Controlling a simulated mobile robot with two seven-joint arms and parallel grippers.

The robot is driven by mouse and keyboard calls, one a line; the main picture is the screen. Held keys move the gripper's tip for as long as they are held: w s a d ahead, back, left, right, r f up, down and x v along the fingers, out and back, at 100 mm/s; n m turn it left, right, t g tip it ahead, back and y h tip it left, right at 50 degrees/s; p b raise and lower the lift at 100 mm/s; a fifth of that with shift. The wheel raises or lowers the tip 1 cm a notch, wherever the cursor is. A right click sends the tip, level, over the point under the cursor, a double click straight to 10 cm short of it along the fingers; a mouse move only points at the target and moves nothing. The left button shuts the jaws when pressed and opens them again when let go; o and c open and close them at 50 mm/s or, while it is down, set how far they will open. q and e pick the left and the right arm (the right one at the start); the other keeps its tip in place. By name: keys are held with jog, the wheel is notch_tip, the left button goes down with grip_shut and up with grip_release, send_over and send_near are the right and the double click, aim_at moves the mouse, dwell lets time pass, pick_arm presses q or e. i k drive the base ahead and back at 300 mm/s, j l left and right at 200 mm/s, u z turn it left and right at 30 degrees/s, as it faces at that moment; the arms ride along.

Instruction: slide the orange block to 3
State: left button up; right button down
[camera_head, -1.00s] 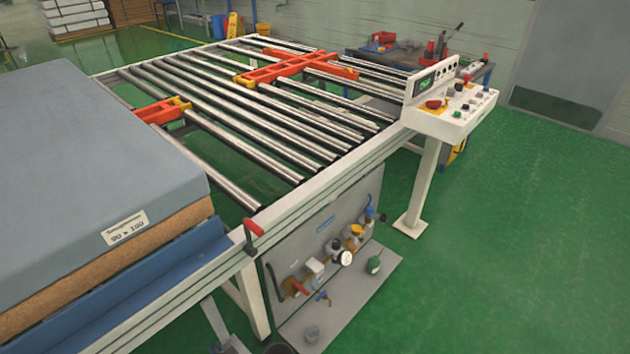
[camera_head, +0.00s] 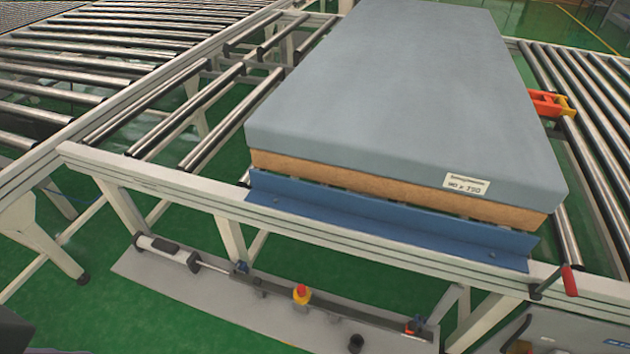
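An orange block (camera_head: 548,102) with a yellow end shows at the right, just beyond the right edge of the grey mattress (camera_head: 400,95). It sits among the rollers, and its left end meets the mattress edge in the picture; I cannot tell if they touch. No mark reading 3 is legible. The mattress has a tan lower layer and a white label (camera_head: 466,184) at its front. Neither gripper is in view.
A blue angled plate (camera_head: 390,225) runs along the mattress front. A red-handled lever (camera_head: 569,280) stands on the frame rail at right. Bare rollers lie left and right of the mattress. Below is a grey shelf with a cylinder (camera_head: 168,250) and a yellow-and-red part (camera_head: 301,294).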

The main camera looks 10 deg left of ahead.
aim_at(411, 328)
jog(key=z, duration=0.75)
jog(key=l+u, duration=0.45)
jog(key=l, duration=0.35)
jog(key=u, duration=0.75)
jog(key=l+z, duration=0.15)
jog(key=z, duration=0.5)
jog(key=k+j, duration=0.1)
jog(key=k, duration=0.4)
jog(key=i+j+z, duration=0.2)
jog(key=k+l, duration=0.05)
jog(key=l, duration=0.05)
